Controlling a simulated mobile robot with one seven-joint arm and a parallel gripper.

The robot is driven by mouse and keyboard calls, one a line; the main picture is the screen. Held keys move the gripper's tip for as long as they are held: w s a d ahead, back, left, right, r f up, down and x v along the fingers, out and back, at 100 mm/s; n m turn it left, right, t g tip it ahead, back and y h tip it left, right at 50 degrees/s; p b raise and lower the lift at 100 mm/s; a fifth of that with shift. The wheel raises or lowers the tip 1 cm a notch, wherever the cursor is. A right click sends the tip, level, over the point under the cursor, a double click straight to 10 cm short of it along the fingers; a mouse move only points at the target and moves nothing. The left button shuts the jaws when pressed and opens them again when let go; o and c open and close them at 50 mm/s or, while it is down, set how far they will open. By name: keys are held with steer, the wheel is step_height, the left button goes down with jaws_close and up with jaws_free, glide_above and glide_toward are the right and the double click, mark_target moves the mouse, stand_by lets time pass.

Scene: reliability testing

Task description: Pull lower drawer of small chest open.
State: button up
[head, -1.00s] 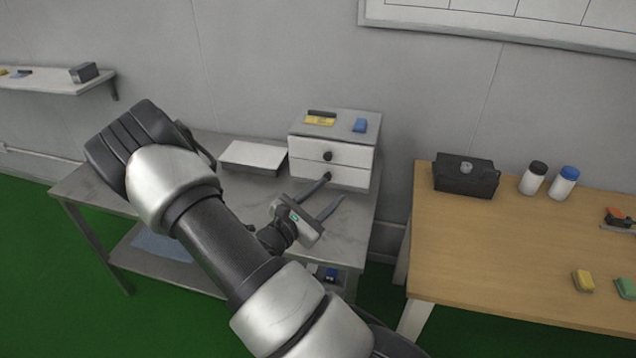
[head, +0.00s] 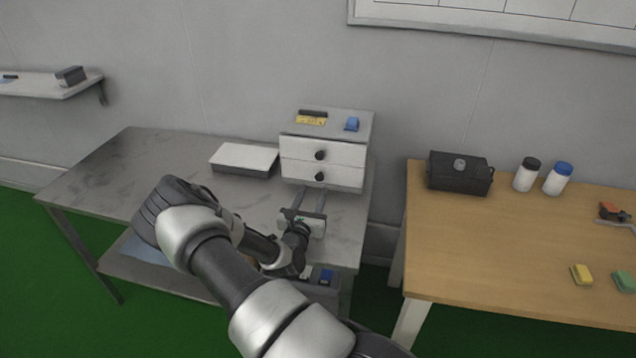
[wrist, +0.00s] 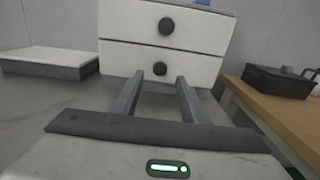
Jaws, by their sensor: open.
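The small chest (head: 350,150) is white with a grey top and stands on the grey table against the wall. Its upper drawer has a round black knob (head: 320,155), and its lower drawer (head: 342,179) has another black knob (head: 320,176). Both drawers look shut. My gripper (head: 312,191) is open and empty in front of the lower drawer, pointing at it. In the wrist view its two fingers (wrist: 158,90) are spread either side of and short of the lower knob (wrist: 160,69), which shows between them.
A white-topped flat box (head: 244,158) lies left of the chest. A yellow item (head: 311,121) and a blue item (head: 351,124) lie on the chest top. The grey table's left side is clear.

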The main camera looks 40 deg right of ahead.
mark_target(319, 178)
steer(key=x, duration=0.7)
steer(key=shift+b, duration=0.35)
jaws_close()
